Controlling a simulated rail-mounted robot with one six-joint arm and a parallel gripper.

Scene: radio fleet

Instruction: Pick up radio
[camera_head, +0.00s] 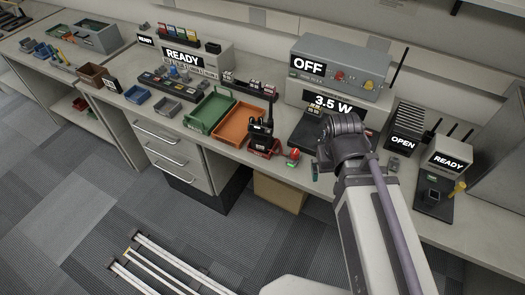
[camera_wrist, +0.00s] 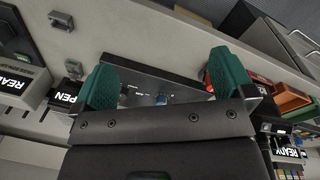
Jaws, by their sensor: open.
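A black handheld radio (camera_head: 262,129) with a thin antenna stands upright in a red cradle (camera_head: 263,149) on the bench in the head view. My gripper (camera_head: 316,170) is to the right of it and apart from it, and my wrist hides most of the fingers. In the wrist view my gripper (camera_wrist: 165,78) has two green fingers spread wide with nothing held between them. A dark plate with a blue knob (camera_wrist: 162,98) lies beyond the gap. Something red (camera_wrist: 262,82) shows just past the right finger; I cannot make out the radio there.
A grey box marked OFF (camera_head: 340,68) stands behind my arm, above a 3.5 W display (camera_head: 333,104). A small red-topped object (camera_head: 294,155) sits between cradle and gripper. Orange (camera_head: 245,127) and green (camera_head: 211,111) trays lie left. A rack (camera_head: 410,118) and READY unit (camera_head: 450,160) stand right.

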